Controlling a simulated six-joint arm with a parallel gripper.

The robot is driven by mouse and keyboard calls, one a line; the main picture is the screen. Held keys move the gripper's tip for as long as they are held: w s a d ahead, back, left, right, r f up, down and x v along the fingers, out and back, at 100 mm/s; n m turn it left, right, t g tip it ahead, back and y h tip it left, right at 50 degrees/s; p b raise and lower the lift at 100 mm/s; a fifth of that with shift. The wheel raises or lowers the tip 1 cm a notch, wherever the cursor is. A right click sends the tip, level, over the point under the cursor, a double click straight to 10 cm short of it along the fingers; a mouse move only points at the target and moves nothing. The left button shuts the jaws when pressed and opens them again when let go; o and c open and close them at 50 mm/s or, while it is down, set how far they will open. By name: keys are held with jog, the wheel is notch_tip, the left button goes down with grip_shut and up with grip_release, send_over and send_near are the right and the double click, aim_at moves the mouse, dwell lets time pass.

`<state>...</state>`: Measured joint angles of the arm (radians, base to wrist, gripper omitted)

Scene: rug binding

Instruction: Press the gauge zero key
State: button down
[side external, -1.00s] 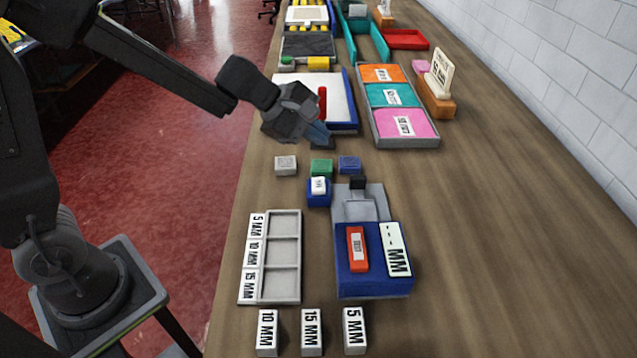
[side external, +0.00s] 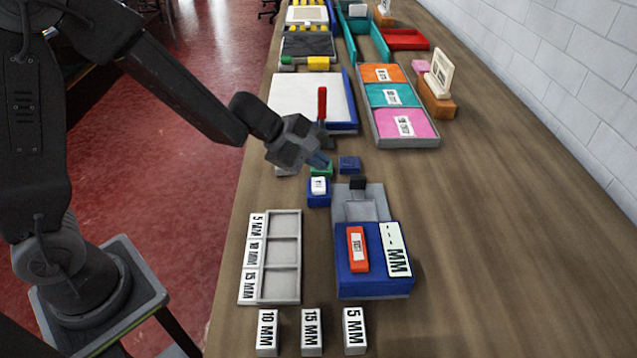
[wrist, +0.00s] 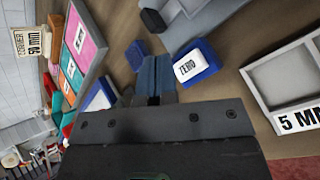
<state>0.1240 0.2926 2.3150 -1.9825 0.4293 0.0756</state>
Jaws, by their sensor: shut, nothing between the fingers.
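The zero key is a white cap marked ZERO (wrist: 188,66) on a small blue block (wrist: 207,57). In the side external view the white cap (side external: 318,185) sits just left of the gauge's grey plate. The gauge (side external: 372,285) is a blue box with a red labelled bar (side external: 357,249) and a white display reading dashes and MM (side external: 395,249).
A grey three-slot tray (side external: 299,258) stands left of the gauge. Several MM blocks (side external: 312,331) line the front. The table right of the gauge is clear.

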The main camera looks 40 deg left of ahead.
aim_at(317, 186)
jog(key=shift+f, duration=1.35)
dwell(1.1)
jog(key=shift+f, duration=0.4)
jog(key=shift+f, duration=0.45)
dwell(0.4)
jog(key=shift+r, duration=0.15)
dwell(0.3)
jog(key=shift+r, duration=0.7)
jog(key=shift+r, duration=2.55)
